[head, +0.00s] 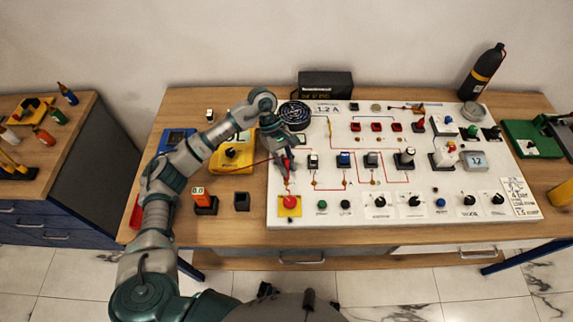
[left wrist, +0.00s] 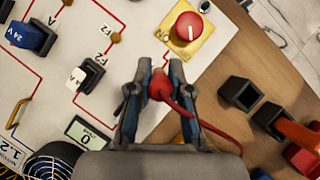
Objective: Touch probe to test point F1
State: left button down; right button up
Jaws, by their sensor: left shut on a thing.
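My left gripper (head: 287,168) is shut on the red probe (left wrist: 160,85) above the left part of the white panel (head: 300,215). The probe sits between both fingers in the left wrist view, and its red cable (left wrist: 200,124) trails to the right. The probe's tip is hidden there, so I cannot tell whether it touches the panel. A brass test point (left wrist: 116,38) with F2 labels beside it lies to the upper left of the fingers. I cannot make out an F1 label or its test point. My right gripper is not in view.
A red knob on a yellow plate (head: 289,203) stands close to the gripper. Switches crowd the panel; a dark bottle (head: 483,72) stands at the back right.

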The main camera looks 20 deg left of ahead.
pick_arm(q)
jog(key=shift+r+p, duration=1.45)
jog(key=shift+r, duration=2.55)
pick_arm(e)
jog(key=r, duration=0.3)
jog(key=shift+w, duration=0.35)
pick_arm(q)
jog(key=shift+f, duration=0.1)
